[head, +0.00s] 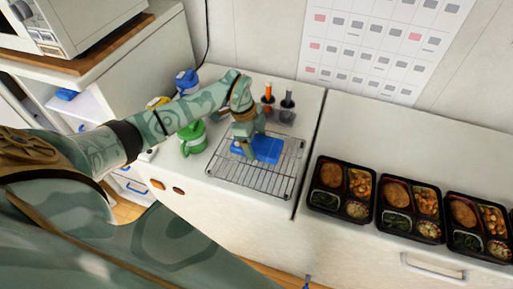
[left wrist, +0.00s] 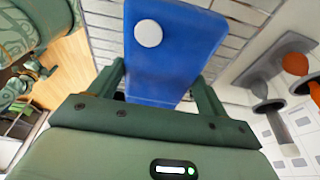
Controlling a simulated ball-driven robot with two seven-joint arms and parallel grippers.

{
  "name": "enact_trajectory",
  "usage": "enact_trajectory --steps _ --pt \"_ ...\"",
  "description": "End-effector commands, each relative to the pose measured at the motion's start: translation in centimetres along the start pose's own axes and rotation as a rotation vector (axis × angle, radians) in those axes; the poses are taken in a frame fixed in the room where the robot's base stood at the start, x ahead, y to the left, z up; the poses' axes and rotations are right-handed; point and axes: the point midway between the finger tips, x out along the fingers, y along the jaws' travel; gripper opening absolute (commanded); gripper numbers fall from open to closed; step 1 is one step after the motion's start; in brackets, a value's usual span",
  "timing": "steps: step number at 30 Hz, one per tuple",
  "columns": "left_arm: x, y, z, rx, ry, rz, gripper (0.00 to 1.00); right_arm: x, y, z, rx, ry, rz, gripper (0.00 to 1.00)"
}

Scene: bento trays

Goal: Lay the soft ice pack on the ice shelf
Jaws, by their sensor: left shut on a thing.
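The soft ice pack (head: 266,149) is a flat blue slab on or just above the wire rack (head: 230,177); I cannot tell whether it touches. My left gripper (head: 248,147) comes down on it from above and is shut on it. In the left wrist view, the pack (left wrist: 170,60) with its white round cap lies between the two fingers (left wrist: 158,80), with the rack's bars behind it. A white open shelf (head: 85,105) at the left holds a small blue item (head: 67,95); I cannot tell if it is the ice shelf. My right gripper is not in view.
A green mug-like container (head: 194,138) stands left of the rack, and a blue-topped one (head: 187,81) behind. Orange- and dark-handled tools (head: 287,105) stand behind the rack. Several filled bento trays (head: 326,201) line the right counter. A microwave (head: 80,25) sits upper left.

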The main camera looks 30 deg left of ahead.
Motion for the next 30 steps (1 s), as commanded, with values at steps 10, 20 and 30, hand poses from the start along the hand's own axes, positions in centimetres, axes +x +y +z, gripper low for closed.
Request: enact_trajectory --steps 10,20,30 --pt "3.4 -0.4 0.8 0.000 0.000 -0.002 0.45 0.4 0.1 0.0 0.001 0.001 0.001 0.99" --pt "3.6 -0.3 0.9 0.000 0.000 0.000 0.91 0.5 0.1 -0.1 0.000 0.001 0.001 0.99" --pt "3.4 -0.3 0.8 0.000 0.000 -0.001 0.99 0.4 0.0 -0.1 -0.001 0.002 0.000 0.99"
